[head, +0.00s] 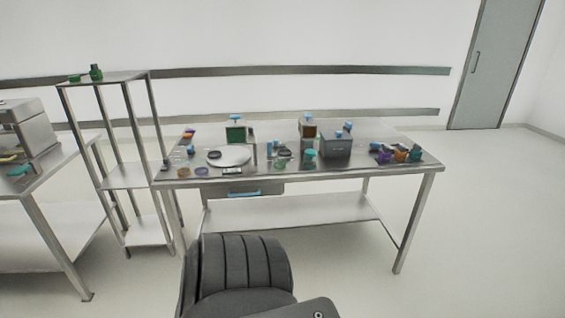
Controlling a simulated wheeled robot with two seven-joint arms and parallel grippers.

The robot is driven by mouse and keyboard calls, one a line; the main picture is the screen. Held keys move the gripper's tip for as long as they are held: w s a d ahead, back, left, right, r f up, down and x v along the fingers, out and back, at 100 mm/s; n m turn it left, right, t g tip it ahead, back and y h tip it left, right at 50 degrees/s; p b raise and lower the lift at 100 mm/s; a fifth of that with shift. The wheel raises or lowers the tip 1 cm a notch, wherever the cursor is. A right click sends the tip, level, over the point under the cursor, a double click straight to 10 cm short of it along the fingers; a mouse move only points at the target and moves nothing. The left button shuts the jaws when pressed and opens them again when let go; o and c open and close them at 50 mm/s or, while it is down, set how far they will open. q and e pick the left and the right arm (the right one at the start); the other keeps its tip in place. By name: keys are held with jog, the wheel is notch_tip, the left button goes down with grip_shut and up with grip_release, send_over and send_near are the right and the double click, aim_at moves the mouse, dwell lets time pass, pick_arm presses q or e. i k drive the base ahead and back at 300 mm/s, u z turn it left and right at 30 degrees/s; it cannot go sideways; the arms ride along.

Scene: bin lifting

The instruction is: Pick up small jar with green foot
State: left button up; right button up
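No jar with a green foot can be made out for certain at this distance. A small jar with a teal-green part (310,155) stands near the front middle of the steel table (330,177). A dark green jar-like item (96,72) stands on top of the tall shelf rack (118,78) at the left, with a flatter green item (75,78) beside it. Neither of my grippers is in view.
The table also holds a round silver plate (229,156), a grey bin (336,147), a green box (236,133) and several small jars at the right. A side bench (60,168) stands left. Floor (490,240) at right is clear.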

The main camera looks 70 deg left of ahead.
aim_at(280, 158)
jog(key=u, duration=0.1)
jog(key=i, duration=1.25)
jog(key=u, duration=0.85)
jog(key=i, duration=0.9)
jog(key=u, duration=1)
